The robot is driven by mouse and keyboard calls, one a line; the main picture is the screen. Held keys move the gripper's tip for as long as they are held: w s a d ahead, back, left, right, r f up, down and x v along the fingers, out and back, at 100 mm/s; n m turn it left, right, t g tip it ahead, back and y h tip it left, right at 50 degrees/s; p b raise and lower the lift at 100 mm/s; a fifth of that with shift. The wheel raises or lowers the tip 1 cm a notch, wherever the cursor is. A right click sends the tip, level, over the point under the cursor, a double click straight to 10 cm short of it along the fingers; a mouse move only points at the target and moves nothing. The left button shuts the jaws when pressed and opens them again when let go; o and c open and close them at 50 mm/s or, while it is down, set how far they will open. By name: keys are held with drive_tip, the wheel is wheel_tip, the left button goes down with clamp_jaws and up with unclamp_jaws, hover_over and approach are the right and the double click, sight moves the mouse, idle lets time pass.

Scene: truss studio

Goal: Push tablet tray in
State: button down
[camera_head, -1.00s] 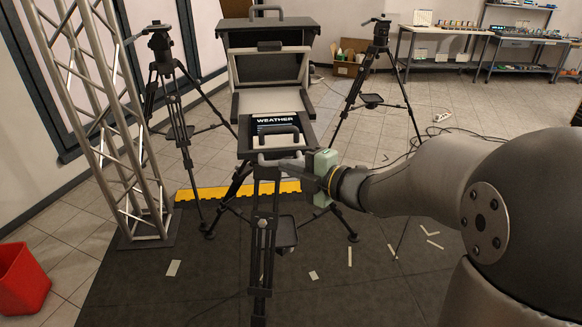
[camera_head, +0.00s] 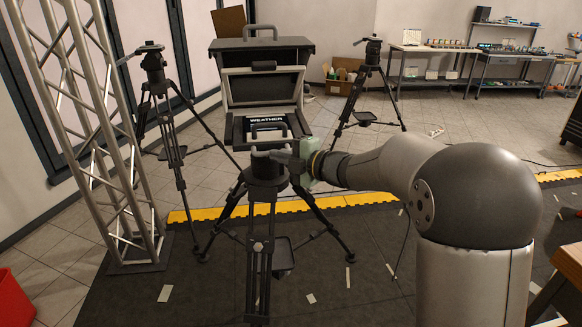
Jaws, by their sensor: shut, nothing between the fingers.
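The tablet tray (camera_head: 236,134) sits low on the dark teleprompter, close under its tilted framed panel (camera_head: 262,89). A tablet (camera_head: 267,119) with the word WEATHER lies in it, partly hidden behind a grey handle (camera_head: 281,128). The teleprompter stands upright on a black tripod (camera_head: 262,210). My gripper (camera_head: 272,158) reaches in from the right, its fingers pointing left across the near end of the tray. It is shut with nothing held. I cannot tell whether it touches the tray's front edge.
Two more tripods stand behind, at left (camera_head: 168,110) and right (camera_head: 368,85). A metal truss (camera_head: 100,130) rises at the left, with a red bin (camera_head: 18,300) in front. A yellow edge strip (camera_head: 345,200) crosses the floor. Equipment benches (camera_head: 450,52) line the back right.

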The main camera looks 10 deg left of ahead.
drive_tip(key=shift+w+a+r, duration=0.1)
drive_tip(key=shift+w+a, duration=0.05)
drive_tip(key=shift+w, duration=0.4)
drive_tip(key=shift+w+a+r, duration=0.1)
drive_tip(key=shift+w, duration=0.45)
